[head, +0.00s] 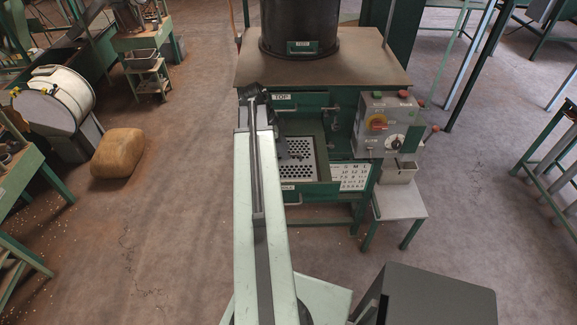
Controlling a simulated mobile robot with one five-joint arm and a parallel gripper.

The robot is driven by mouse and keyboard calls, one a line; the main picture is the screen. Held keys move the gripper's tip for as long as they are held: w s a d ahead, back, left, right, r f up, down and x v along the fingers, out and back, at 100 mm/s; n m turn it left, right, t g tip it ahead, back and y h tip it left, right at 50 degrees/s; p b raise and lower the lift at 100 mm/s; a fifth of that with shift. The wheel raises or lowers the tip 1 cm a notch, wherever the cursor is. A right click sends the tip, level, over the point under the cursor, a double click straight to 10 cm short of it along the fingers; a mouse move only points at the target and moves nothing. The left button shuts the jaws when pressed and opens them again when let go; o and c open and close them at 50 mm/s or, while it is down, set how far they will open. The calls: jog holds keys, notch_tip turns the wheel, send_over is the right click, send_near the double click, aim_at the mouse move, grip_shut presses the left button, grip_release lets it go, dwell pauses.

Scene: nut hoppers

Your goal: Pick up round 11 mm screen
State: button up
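A pale perforated screen (297,172) with dark round holes lies in the open green bay at the front of the machine. Its hole size cannot be read. My arm reaches forward from the bottom of the head view and covers the left part of the bay.
The green machine has a brown top (357,68) with a black drum (300,25). A grey control box (389,124) and a small side table (399,199) stand at its right. A dark grey box top (440,295) is near at lower right. A brown sack (118,153) lies left; floor between is free.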

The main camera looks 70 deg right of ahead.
jog(key=b+x, duration=0.1)
jog(key=x, duration=0.1)
jog(key=b+x, duration=0.1)
jog(key=x, duration=0.1)
jog(key=shift+w+d+b, duration=0.1)
jog(key=shift+d+b, duration=0.15)
jog(key=shift+b, duration=0.1)
jog(key=shift+r, duration=0.15)
grip_shut()
dwell(0.8)
